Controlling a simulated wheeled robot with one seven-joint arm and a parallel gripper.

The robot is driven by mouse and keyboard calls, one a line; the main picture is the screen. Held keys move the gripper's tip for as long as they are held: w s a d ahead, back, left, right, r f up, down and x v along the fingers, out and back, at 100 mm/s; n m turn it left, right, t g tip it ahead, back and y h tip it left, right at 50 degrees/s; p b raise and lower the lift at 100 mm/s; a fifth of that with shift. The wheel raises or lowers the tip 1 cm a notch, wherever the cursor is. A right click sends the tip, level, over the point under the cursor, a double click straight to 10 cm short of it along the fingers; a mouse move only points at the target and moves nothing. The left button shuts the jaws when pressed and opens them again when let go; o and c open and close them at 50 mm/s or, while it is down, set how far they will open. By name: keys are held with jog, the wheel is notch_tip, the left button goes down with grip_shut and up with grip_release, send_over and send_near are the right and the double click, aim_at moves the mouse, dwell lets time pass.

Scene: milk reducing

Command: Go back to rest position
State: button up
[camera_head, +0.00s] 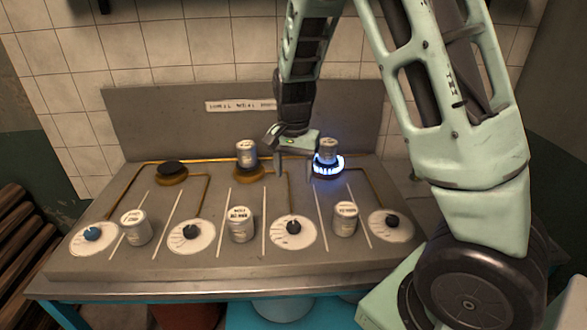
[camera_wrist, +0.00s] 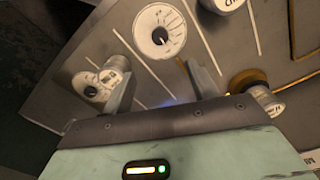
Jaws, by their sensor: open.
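My gripper (camera_head: 293,164) is open and empty above the back of the stove (camera_head: 70,270), between two small cans on burners. One can (camera_head: 246,150) stands on an unlit burner to its left. Another can (camera_head: 328,149) stands upright on the burner with a blue flame (camera_head: 328,167), just right of my gripper. In the wrist view my two fingers (camera_wrist: 163,88) are spread apart with no object held between them. A white dial (camera_wrist: 160,30) shows beyond them.
An empty burner (camera_head: 172,170) is at the back left. Labelled cans (camera_head: 136,227), (camera_head: 241,226) and (camera_head: 345,221) stand among the white dials in front. The metal backsplash (camera_head: 160,120) and tiled wall (camera_head: 65,60) rise behind. Wooden slats (camera_head: 20,230) lie at far left.

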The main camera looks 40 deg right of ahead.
jog(key=shift+r, duration=0.2)
dwell(0.4)
jog(key=s+a+r+n+y, duration=0.1)
jog(key=s+a+r+n, duration=0.2)
jog(key=s+a+n, duration=0.65)
jog(key=s+a+r+n, duration=0.2)
jog(key=s+a+n, duration=0.3)
jog(key=a, duration=0.7)
jog(key=s+a+n, duration=0.3)
jog(key=s+n, duration=0.1)
jog(key=s, duration=0.6)
jog(key=shift+r+n, duration=0.35)
jog(key=shift+d, duration=0.1)
